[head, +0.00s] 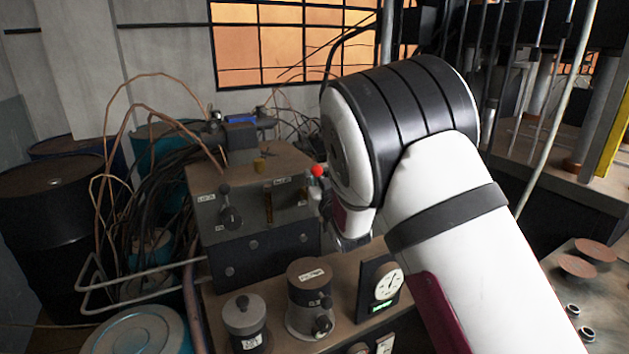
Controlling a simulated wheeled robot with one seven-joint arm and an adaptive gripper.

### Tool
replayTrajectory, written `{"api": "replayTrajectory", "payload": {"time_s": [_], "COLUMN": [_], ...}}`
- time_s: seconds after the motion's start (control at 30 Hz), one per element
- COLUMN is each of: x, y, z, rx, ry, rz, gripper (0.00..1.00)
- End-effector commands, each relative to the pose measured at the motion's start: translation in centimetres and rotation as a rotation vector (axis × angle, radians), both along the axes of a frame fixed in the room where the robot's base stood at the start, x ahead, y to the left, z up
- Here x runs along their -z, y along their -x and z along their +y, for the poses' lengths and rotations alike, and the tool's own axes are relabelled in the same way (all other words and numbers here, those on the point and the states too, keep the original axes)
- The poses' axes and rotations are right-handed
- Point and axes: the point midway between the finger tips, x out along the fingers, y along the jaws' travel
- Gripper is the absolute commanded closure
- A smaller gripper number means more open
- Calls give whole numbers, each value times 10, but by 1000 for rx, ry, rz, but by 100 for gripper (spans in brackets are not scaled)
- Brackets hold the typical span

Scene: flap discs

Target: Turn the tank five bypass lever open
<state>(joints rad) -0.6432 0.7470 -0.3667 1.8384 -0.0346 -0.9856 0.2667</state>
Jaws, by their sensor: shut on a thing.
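A grey-brown control box (222,262) stands left of the middle. A lever with a red ball knob (319,170) shows at the box's right end, close beside my arm. My gripper (346,241) is mostly hidden behind my own white and black arm. Only a small grey part shows low at the arm's end. It is shut, apparently on the red-knobbed lever, but the contact is hidden. A dark lever (230,216) sits on the box's left face. The labels are too small to read, so I cannot tell which lever is tank five's.
Two short cylinders (310,295) (245,322) and a round gauge (388,284) stand in front of the box. Tangled cables (180,190) and dark drums (50,210) fill the left. Rusty discs (596,250) lie on a bench at the right.

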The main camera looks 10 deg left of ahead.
Motion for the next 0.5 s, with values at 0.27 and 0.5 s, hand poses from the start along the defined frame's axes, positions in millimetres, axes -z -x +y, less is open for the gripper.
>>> {"api": "replayTrajectory", "payload": {"time_s": [0.27, 0.5], "x": [-1, 0], "y": [-4, -12], "z": [-5, -16], "rx": [2, 3], "ry": [-67, -214], "rz": [38, 133], "gripper": [100, 100]}}
